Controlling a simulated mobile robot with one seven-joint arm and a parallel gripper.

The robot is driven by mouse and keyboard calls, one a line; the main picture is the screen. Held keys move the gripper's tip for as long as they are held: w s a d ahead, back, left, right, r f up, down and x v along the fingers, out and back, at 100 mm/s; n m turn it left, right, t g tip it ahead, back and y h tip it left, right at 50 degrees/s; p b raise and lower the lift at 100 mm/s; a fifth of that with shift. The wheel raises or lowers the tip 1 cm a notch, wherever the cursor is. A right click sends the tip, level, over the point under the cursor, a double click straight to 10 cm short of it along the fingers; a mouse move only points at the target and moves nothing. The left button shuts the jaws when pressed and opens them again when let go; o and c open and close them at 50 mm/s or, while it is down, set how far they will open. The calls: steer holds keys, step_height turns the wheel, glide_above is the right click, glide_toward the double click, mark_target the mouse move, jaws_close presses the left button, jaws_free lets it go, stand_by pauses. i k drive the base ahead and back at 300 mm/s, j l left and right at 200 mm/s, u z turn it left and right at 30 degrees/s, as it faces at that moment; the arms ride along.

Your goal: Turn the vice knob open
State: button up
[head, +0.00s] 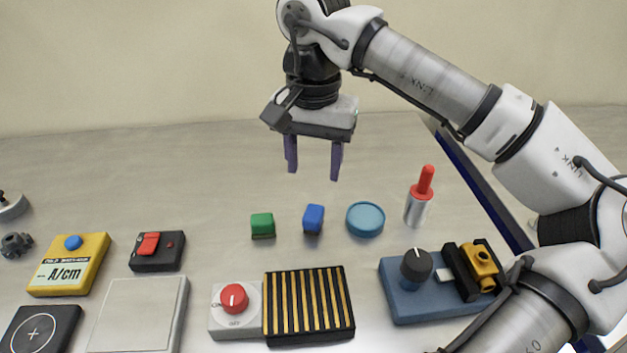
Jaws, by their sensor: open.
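The vice is a blue base (405,304) at the lower right of the head view. A dark grey knob (416,267) with a pale pointer line stands on its left part. Black jaws (461,272) sit on its right part, with a yellow block (484,267) between or against them; I cannot tell how tightly it is held. My forearm partly covers the right end of the vice. My gripper (314,162) is open and empty, pointing down above the back middle of the table, well up and to the left of the knob.
A green block (262,226), a blue block (313,219), a teal round lid (365,219) and a red-tipped bottle (418,199) stand behind the vice. A red knob unit (235,308) and a striped black grill (309,335) lie to its left. The back of the table is clear.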

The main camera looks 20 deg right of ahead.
mark_target(417, 264)
steer(key=z, duration=1.3)
steer(key=k+j+u, duration=0.15)
steer(key=k, duration=1)
